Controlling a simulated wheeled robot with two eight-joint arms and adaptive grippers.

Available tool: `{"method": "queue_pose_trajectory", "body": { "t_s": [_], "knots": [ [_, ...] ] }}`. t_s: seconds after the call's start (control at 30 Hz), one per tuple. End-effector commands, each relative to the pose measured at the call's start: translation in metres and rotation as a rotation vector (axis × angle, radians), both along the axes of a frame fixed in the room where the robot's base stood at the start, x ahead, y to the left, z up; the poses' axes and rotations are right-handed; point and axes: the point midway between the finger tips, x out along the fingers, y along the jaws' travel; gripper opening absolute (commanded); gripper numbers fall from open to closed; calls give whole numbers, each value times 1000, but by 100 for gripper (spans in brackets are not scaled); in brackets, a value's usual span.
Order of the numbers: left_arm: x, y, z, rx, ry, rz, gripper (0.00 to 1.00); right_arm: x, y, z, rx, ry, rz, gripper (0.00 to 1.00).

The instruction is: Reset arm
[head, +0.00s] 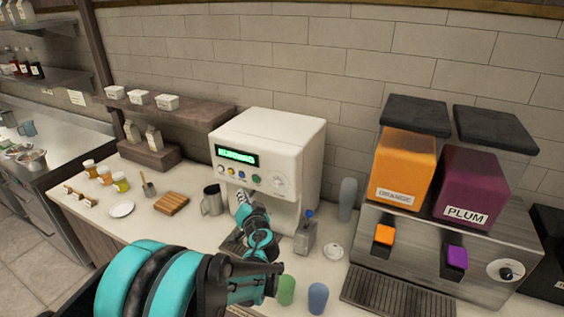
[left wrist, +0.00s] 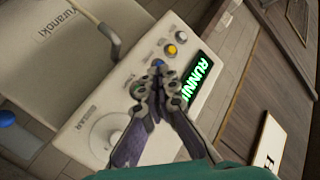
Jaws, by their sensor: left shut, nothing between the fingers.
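My left gripper (head: 242,198) is in front of the white machine (head: 292,140), with its fingers pointing at the front panel. In the left wrist view the fingers (left wrist: 157,76) are shut with nothing between them. Their tips overlap the button row close to the blue button (left wrist: 158,65); whether they touch it I cannot tell. The machine's display (left wrist: 199,82) is lit green, and the letters in view read "RUNNI". My left arm crosses the bottom of the head view. My right gripper is not in view.
Near the arm stand a green cup (head: 286,290), a blue cup (head: 318,298), a grey container (head: 306,236) and a metal jug (head: 212,200). The juice dispenser (head: 450,245) is at the right. A wooden board (head: 172,204) and a white plate (head: 122,209) lie on the left counter.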

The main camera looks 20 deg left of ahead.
Motion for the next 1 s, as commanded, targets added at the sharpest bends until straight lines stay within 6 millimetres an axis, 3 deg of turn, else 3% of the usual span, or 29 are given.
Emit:
{"method": "queue_pose_trajectory", "body": {
  "t_s": [0.17, 0.33, 0.57, 0.8, 1.0],
  "knots": [
    [-3, -1, -1, -11, 4, 1, 0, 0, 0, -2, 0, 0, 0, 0],
    [-32, -14, -14, -109, 57, 7, 0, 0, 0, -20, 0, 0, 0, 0],
    [-111, -64, -63, -358, 219, -30, 0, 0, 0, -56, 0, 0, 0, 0],
    [-201, -141, -127, -614, 406, -158, 0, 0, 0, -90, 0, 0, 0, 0],
    [-252, -192, -161, -755, 504, -271, 0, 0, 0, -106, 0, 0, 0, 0]
  ]
}}
